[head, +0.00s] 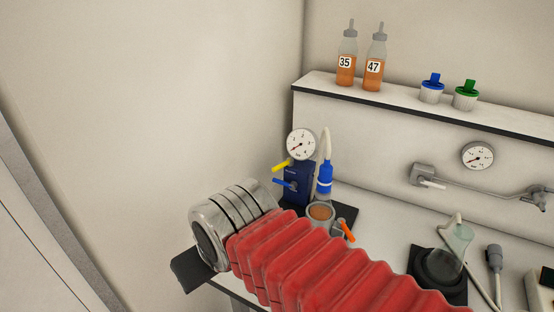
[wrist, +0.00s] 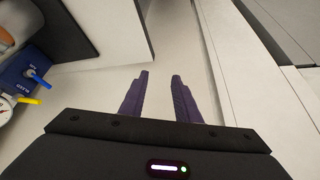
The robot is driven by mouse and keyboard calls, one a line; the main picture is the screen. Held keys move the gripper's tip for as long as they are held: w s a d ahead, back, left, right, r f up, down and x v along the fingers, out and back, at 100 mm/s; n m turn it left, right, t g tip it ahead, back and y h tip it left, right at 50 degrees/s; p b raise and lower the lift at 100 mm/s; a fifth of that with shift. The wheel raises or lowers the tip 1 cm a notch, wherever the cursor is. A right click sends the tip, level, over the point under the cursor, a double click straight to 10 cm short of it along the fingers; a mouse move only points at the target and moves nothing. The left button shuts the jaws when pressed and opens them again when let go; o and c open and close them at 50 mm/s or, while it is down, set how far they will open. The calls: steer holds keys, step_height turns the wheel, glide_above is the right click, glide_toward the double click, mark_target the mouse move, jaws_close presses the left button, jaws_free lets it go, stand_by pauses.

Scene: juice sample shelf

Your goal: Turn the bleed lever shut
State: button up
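A dark blue valve block (head: 298,186) stands on the bench at the wall's corner, with a yellow lever (head: 283,165) above a blue lever (head: 285,183). Both levers point left in the head view. In the wrist view the block (wrist: 14,72) is at the left edge, with the blue lever (wrist: 39,78) and yellow lever (wrist: 27,100) sticking out to the right. Small white lettering beside the yellow lever seems to read "BLEED". My gripper (wrist: 160,75) is open and empty, its purple fingers apart, well to the right of the levers. Its fingers are hidden in the head view.
A round gauge (head: 301,144) sits atop the block, with a blue-collared hose fitting (head: 325,178) beside it. A cup of orange-brown liquid (head: 320,212) and an orange lever (head: 347,231) are in front. Bottles (head: 346,60) stand on the shelf (head: 420,105). Pale floor lies below my fingers.

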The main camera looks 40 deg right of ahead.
step_height(320, 180, up, 14)
steer(key=r+m+g, duration=0.1)
steer(key=m+g, duration=0.2)
steer(key=m, duration=1.5)
glide_above(279, 166)
steer(key=s, duration=0.3)
steer(key=shift+f, duration=0.3)
steer(key=x, duration=1.3)
steer(key=shift+s+f, duration=0.15)
steer(key=shift+f, duration=0.25)
steer(key=shift+c, duration=0.5)
